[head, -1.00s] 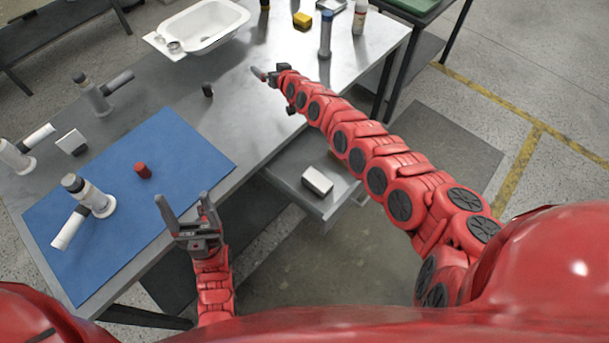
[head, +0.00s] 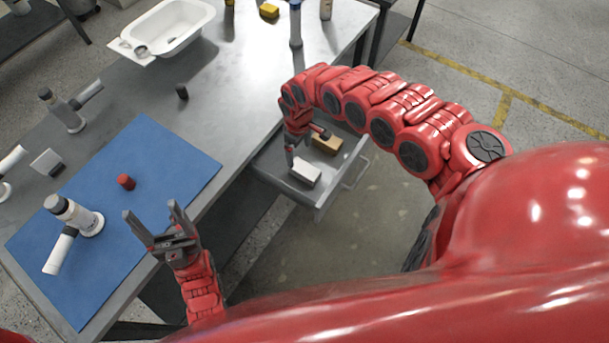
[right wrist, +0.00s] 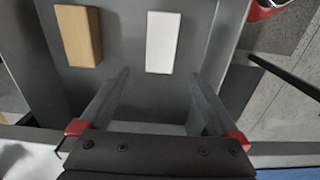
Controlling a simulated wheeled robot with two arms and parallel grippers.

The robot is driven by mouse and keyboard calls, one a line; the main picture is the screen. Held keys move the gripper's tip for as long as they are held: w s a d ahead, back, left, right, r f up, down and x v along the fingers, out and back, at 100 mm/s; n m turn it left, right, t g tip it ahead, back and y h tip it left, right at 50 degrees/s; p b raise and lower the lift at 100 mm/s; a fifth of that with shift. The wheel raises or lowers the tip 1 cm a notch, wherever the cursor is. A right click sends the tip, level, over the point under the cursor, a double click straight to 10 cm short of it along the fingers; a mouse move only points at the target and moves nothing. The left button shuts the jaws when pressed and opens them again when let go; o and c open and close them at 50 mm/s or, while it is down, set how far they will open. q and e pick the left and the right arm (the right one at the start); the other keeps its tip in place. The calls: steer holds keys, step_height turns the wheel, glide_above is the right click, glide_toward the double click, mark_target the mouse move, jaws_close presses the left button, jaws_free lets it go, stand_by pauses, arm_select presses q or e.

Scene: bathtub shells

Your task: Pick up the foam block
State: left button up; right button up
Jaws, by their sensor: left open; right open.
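A white block (head: 306,170), likely the foam block, lies in the open drawer (head: 319,211) below the table. A tan block (head: 327,144) lies beside it. In the right wrist view the white block (right wrist: 163,42) is ahead between the finger lines, and the tan block (right wrist: 79,36) is to its left. My right gripper (head: 305,144) is over the drawer, open and empty, pointing down; its fingers (right wrist: 160,76) are spread, with the white block just beyond their tips. My left gripper (head: 150,209) is open and empty near the blue mat's edge.
The drawer's walls and front handle (head: 356,173) surround the blocks. A yellow block (head: 269,11) lies at the back.

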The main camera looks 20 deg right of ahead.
mark_target(299, 165)
step_height(299, 165, down, 4)
steer(key=shift+f, duration=0.1)
step_height(299, 165, down, 4)
steer(key=shift+a+f+p, duration=0.1)
steer(key=shift+a+p, duration=0.05)
steer(key=shift+p, duration=0.15)
steer(key=shift+d+f, duration=0.2)
steer(key=shift+f, duration=0.25)
steer(key=c, duration=1.4)
steer(key=shift+r, duration=0.1)
